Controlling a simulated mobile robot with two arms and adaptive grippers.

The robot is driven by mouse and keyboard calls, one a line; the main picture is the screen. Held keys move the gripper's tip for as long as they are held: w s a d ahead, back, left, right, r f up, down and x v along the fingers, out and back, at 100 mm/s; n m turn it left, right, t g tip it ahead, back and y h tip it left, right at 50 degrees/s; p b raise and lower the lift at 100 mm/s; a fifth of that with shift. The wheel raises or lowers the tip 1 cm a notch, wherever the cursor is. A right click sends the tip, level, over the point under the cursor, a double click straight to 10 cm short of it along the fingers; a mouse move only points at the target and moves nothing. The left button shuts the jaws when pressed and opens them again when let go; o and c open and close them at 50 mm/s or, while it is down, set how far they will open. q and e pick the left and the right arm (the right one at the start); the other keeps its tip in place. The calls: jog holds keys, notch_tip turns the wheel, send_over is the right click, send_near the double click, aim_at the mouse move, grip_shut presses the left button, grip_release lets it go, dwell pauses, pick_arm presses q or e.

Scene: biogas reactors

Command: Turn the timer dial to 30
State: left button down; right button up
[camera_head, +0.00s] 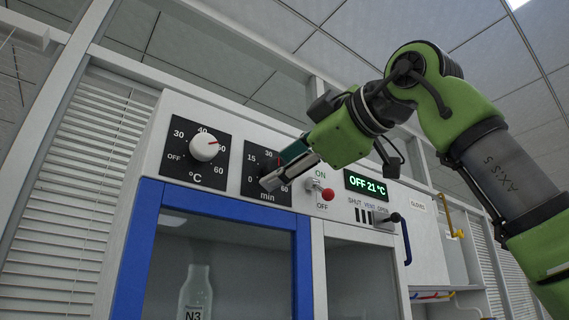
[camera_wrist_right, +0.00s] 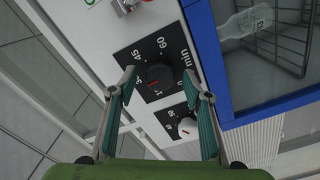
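The timer dial is a dark round knob (camera_wrist_right: 160,76) on a black panel marked in minutes (camera_head: 258,188), with a red mark on the knob's face. In the wrist view the mark lies on the lower-left side of the knob. The number it points at is too blurred and covered to tell. My right gripper (camera_head: 284,172) is at the dial and hides most of it in the head view. In the wrist view its fingers (camera_wrist_right: 158,74) are open, one on each side of the dial, with gaps showing. Contact cannot be told. My left gripper is out of view.
A white temperature knob (camera_head: 204,147) sits left of the timer panel. A red-tipped ON/OFF switch (camera_head: 327,194), a green display (camera_head: 366,186) and a black valve lever (camera_head: 387,219) are to the right. A blue-framed door (camera_head: 216,198) with a bottle (camera_head: 195,293) behind it is below.

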jog(key=v, duration=1.2)
dwell(0.5)
